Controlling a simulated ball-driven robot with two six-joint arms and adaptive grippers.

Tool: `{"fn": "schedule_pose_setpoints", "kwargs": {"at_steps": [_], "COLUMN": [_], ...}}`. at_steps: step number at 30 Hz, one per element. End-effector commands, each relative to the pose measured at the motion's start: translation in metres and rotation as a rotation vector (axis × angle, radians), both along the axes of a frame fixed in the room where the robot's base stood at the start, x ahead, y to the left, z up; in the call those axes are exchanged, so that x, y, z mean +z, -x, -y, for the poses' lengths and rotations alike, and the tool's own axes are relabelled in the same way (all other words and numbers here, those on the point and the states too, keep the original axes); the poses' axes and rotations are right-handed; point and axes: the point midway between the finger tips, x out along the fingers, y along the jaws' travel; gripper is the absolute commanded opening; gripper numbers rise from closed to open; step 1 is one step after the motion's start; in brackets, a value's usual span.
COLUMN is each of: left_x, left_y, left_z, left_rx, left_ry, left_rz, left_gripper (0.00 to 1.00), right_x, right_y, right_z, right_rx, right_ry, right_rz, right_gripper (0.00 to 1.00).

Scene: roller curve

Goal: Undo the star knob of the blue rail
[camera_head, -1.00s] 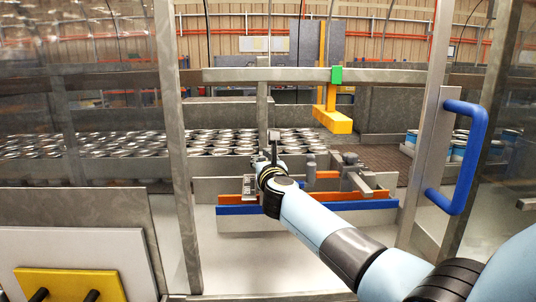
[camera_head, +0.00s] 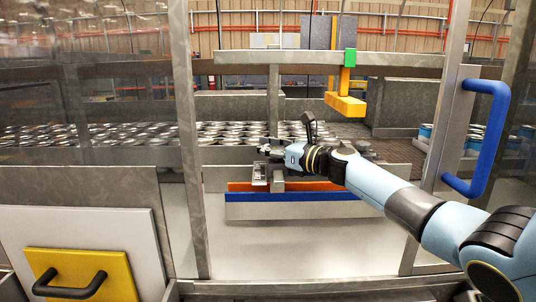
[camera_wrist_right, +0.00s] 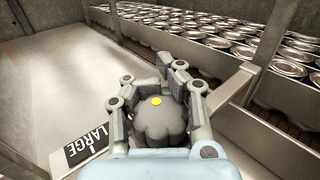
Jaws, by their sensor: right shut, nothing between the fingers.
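The blue rail (camera_head: 300,210) runs low across the front of the line, below an orange rail (camera_head: 318,186). A dark grey lobed star knob (camera_wrist_right: 160,122) with a yellow dot on top fills the lower middle of the right wrist view. I cannot tell there which rail it belongs to. My right gripper (camera_head: 264,150) is above the rails' left part, and its fingers also show in the right wrist view (camera_wrist_right: 155,92), at the knob. It is shut with nothing held. In the head view the gripper and wrist hide the knob. My left gripper is out of view.
Rows of cans (camera_head: 230,132) stand behind the rails. A label reading LARGE (camera_wrist_right: 88,145) lies left of the knob. A frame post (camera_head: 190,150), a blue door handle (camera_head: 488,135) and a yellow hanging bracket (camera_head: 345,104) surround the opening. The pale floor below the blue rail is clear.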

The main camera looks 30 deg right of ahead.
Motion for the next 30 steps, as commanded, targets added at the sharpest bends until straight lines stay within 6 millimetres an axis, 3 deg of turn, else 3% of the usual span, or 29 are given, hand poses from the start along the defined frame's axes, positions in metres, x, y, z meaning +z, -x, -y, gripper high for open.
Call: {"fn": "schedule_pose_setpoints", "kwargs": {"at_steps": [1,20,30], "left_x": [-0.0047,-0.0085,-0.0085], "left_y": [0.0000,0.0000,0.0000], "left_z": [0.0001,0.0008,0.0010], "left_rx": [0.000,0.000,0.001], "left_ry": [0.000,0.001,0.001], "left_rz": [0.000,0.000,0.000], "left_gripper": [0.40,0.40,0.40], "right_x": [-0.0072,-0.0080,-0.0069], "right_y": [0.0014,0.0033,0.0028], "right_z": [-0.0001,-0.0023,-0.0017], "right_rx": [0.013,0.054,0.052], "right_ry": [0.002,0.002,0.001], "right_rz": [-0.008,-0.014,-0.012], "right_gripper": [0.00,0.00,0.41]}}
